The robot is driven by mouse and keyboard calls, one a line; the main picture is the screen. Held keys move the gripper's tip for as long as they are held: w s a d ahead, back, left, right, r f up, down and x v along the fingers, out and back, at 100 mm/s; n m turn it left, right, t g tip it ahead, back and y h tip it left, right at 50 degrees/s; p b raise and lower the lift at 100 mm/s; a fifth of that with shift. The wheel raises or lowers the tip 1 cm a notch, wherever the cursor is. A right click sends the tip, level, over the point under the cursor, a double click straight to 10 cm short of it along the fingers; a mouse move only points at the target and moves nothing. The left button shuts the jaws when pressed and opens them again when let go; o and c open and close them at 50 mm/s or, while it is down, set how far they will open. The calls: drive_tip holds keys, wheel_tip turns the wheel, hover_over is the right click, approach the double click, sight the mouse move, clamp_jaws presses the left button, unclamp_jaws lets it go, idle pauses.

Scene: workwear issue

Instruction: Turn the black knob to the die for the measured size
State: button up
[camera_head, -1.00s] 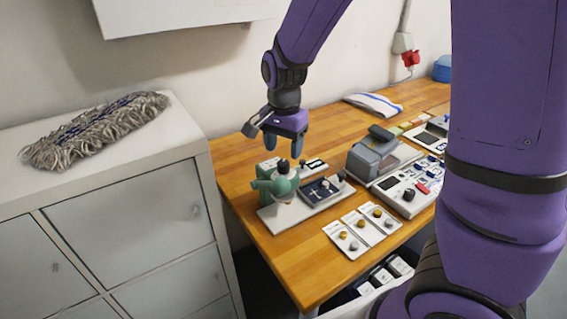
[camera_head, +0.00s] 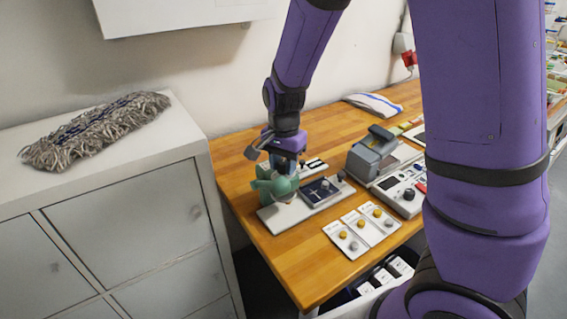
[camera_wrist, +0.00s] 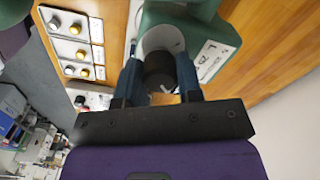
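The green press (camera_head: 277,186) stands on a pale base plate (camera_head: 285,217) at the near left of the wooden bench. It also fills the top of the wrist view (camera_wrist: 203,10). The black knob (camera_wrist: 158,72) shows in the wrist view in front of the press's pale round part, between my two fingers. In the head view my gripper hides it. My gripper (camera_wrist: 158,82) is low over the press, pointing down, one blue finger on each side of the knob. The fingers look very close to the knob, but I cannot tell whether they touch it.
A dark tray (camera_head: 327,192) lies right beside the press. Cards with brass and silver knobs (camera_head: 362,231) lie in front. A grey device (camera_head: 371,156) and a panel with its own black knob (camera_head: 409,193) stand to the right. A white cabinet (camera_head: 130,225) borders the left.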

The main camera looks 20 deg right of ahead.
drive_tip(key=shift+n, duration=0.3)
drive_tip(key=n, duration=0.3)
drive_tip(key=shift+n, duration=0.3)
drive_tip(key=n, duration=0.4)
drive_tip(key=shift+n, duration=0.3)
drive_tip(key=n, duration=0.4)
drive_tip(key=shift+n, duration=2.5)
drive_tip(key=shift+a, duration=0.1)
drive_tip(key=o, duration=0.9)
drive_tip(key=shift+r, duration=0.1)
